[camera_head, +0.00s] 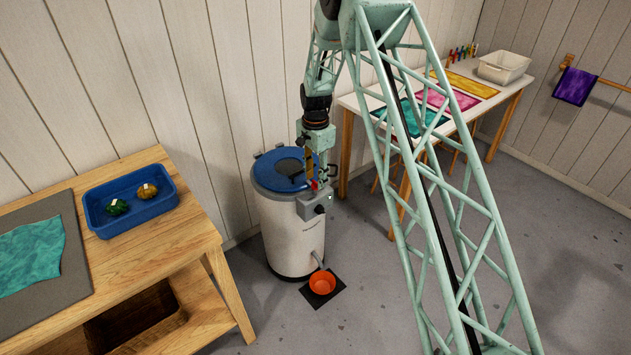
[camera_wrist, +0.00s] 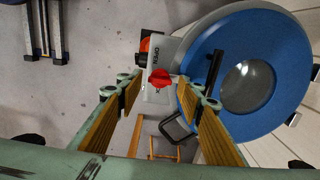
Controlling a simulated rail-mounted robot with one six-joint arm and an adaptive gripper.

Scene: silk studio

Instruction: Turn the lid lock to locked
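The white spin dryer (camera_head: 290,235) stands on the floor with its blue lid (camera_head: 276,168) down. The lid also fills the right of the wrist view (camera_wrist: 225,50), with a grey round window and a black latch bar (camera_wrist: 215,70). The red lock knob (camera_wrist: 160,78) sits on a grey panel beside the lid; lettering that seems to read OPEN is beside it. I cannot tell which way the knob points. My gripper (camera_wrist: 158,93) is open and empty; its tan-padded fingers are on either side of the knob in the picture, apparently apart from it.
A wooden table (camera_head: 150,240) with a blue tray (camera_head: 130,219) is at the left. A white table (camera_head: 490,100) with coloured cloths is behind at the right. The floor in front is clear.

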